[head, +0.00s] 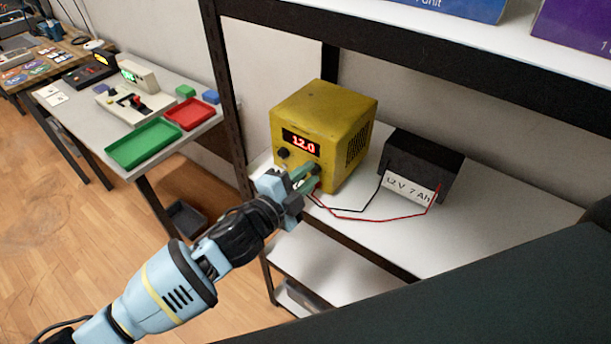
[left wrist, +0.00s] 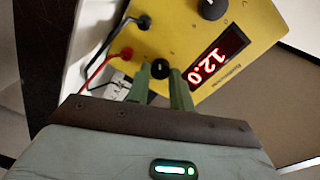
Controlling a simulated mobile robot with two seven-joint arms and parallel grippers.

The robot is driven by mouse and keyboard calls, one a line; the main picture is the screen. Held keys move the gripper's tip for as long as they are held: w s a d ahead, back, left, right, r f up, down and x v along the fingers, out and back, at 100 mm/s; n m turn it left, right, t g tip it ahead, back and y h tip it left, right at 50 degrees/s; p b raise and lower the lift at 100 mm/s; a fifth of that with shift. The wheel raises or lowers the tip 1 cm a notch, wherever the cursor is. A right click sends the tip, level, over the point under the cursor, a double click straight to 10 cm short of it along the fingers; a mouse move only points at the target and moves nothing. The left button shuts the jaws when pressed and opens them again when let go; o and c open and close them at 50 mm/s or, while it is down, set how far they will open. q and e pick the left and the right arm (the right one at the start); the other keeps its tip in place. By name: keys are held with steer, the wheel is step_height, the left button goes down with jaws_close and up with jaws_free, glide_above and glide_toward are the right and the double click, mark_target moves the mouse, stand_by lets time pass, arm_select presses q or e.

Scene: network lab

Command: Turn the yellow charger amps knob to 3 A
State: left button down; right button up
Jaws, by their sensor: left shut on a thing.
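The yellow charger (head: 320,108) stands on the white shelf, its red display (head: 301,143) reading 12.0. My left gripper (head: 310,176) reaches its front face and is shut on a small black knob (left wrist: 160,70). In the left wrist view the green fingers (left wrist: 162,84) stand on either side of this knob. A second black knob (head: 282,153) is free, on the other side of the display; it also shows in the left wrist view (left wrist: 213,8). The knob labels and the held knob's pointer are too small to read. My right gripper is not in view.
A black battery (head: 423,163) marked 12 V 7 Ah stands right of the charger. Red and black leads (head: 365,216) run between them. A dark upper shelf edge (head: 400,50) and post (head: 222,90) frame the space. A green tray (head: 143,143) lies on the left table.

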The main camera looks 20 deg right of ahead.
arm_select(q)
steer(key=m, duration=0.6)
steer(key=shift+t, duration=0.3)
steer(key=shift+m, duration=0.3)
steer(key=c, duration=1.2)
jaws_free()
steer(key=shift+c, duration=0.2)
steer(key=shift+s, duration=0.1)
steer(key=v, duration=0.7)
steer(key=shift+s+a+r, duration=0.15)
steer(key=shift+s+a, duration=0.05)
steer(key=shift+a, duration=0.1)
